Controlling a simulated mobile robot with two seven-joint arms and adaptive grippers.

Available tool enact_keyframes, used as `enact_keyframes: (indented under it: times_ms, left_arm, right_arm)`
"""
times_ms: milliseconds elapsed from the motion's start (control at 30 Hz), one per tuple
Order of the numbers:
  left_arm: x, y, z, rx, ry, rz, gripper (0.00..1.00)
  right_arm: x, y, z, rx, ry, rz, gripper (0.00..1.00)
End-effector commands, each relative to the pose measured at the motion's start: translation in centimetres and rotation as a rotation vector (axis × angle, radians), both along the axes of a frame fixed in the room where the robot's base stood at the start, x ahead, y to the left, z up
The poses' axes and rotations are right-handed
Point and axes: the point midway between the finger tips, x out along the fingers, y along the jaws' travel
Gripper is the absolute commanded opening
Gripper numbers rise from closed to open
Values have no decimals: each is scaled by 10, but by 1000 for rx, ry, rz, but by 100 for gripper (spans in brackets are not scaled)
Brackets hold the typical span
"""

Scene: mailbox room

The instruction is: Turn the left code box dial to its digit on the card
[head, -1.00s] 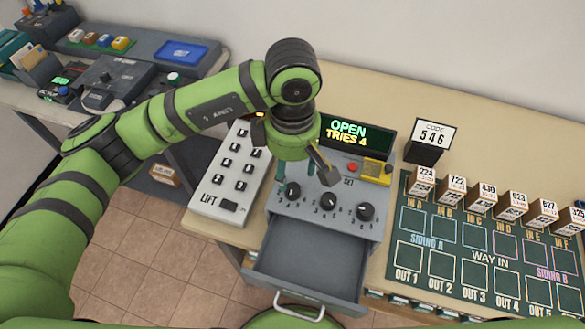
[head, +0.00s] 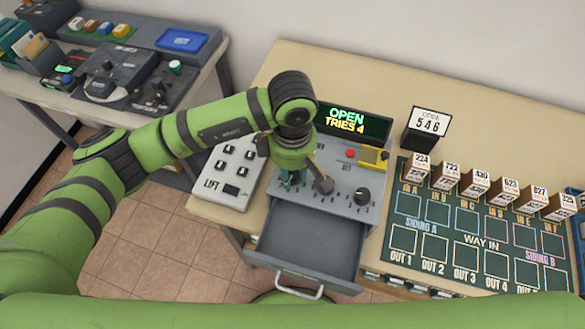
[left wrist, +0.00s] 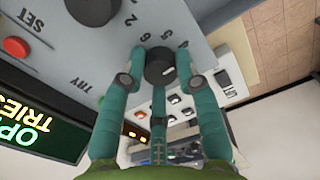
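The grey code box (head: 310,196) carries a row of black dials and a screen (head: 352,123) reading "OPEN TRIES 4". The code card (head: 428,122) reads 546. My left gripper (head: 284,176) points down over the left dial, which it hides in the head view. In the left wrist view, the left dial (left wrist: 160,64) sits between the open teal fingertips, with narrow gaps beside it. Printed digits ring it; its setting is not readable. The middle dial (left wrist: 94,8) is partly cut off there. The right dial (head: 362,194) is clear. My right gripper is not in view.
The box's drawer (head: 305,245) stands open at the front. The lift keypad (head: 232,168) is left of the box. A green siding board (head: 470,235) with numbered blocks lies to the right. A side table (head: 110,65) with devices stands at the back left.

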Motion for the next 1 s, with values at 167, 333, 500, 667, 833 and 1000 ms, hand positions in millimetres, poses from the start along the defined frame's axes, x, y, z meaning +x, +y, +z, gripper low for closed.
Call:
enact_keyframes:
  times_ms: [167,333,500,667,833,1000]
  left_arm:
    - [0,0,-1,1,0,12,0]
    - [0,0,-3,1,-2,65,0]
    - [0,1,-5,3,-3,171,0]
    - [1,1,-6,2,-3,300,0]
    - [0,1,-6,3,-1,434,0]
    - [0,0,-5,3,-1,549,0]
  right_arm:
    - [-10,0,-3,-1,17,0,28]
    - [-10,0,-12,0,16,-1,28]
    - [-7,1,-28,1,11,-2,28]
    - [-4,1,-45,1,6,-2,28]
    - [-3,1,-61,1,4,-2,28]
    - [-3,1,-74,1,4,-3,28]
